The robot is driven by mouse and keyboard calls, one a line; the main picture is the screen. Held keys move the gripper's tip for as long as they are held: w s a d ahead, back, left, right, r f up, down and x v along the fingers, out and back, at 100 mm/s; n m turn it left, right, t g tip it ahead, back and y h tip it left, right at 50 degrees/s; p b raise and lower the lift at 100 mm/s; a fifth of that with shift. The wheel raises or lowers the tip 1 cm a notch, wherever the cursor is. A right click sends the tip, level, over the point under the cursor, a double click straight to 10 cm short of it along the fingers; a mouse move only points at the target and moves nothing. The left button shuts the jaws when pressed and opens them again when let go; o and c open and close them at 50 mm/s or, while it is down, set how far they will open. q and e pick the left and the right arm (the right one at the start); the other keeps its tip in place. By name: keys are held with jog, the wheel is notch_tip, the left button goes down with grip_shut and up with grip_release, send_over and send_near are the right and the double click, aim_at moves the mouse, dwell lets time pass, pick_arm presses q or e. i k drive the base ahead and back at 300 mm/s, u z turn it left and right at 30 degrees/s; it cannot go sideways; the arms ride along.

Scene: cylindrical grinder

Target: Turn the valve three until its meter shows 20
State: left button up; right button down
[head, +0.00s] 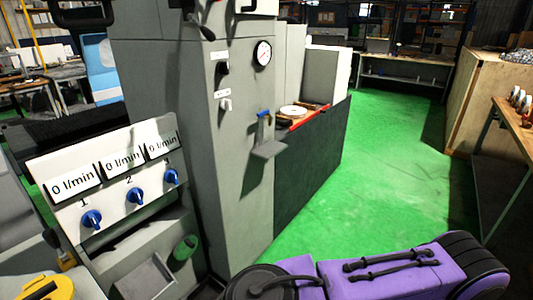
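A sloped grey panel at the left of the head view carries three blue valve knobs with numbers above them. Valve three (171,177) is the rightmost knob, and its meter (161,147) above it seems to read 0 l/min, though the digit is small. Valve two (135,196) is in the middle and valve one (92,219) at the left; their meters (121,162) and (73,184) read 0 l/min. Nothing touches the knobs. A purple and black arm link of mine crosses the bottom right. Neither gripper can be seen.
A tall grey machine cabinet (190,130) with a round gauge (262,53) stands right of the panel. Green floor (385,165) is clear at the right, before a wooden workbench (518,125).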

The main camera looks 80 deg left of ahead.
aim_at(171, 175)
jog(key=u, duration=3.7)
jog(key=k, duration=0.15)
jog(key=u, duration=0.25)
jog(key=i, duration=0.2)
jog(key=z, duration=0.15)
